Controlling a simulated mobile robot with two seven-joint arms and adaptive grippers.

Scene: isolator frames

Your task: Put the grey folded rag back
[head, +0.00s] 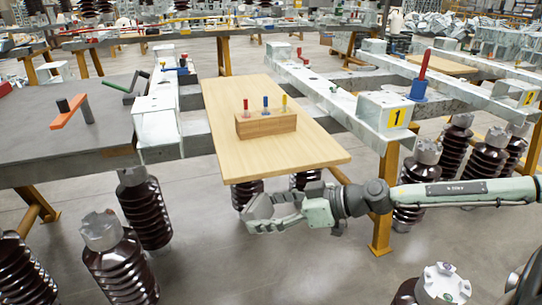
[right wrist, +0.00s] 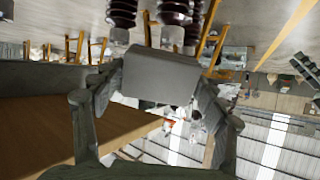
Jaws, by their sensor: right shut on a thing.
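My right gripper (head: 256,214) is in front of and below the near edge of the wooden board (head: 322,153), out over the floor. In the right wrist view, my right gripper (right wrist: 160,100) is shut on the grey folded rag (right wrist: 162,75), which shows as a flat grey block between the fingers. In the head view the rag is hard to tell apart from the grey-green fingers. My left gripper is not in view.
A wooden block (head: 266,124) with red, blue and yellow handled tools stands on the board. A grey table (head: 60,150) is at left, with an orange-handled tool (head: 68,112) on it. Ribbed brown insulators (head: 121,265) stand below. A frame marked 1 (head: 385,117) is at right.

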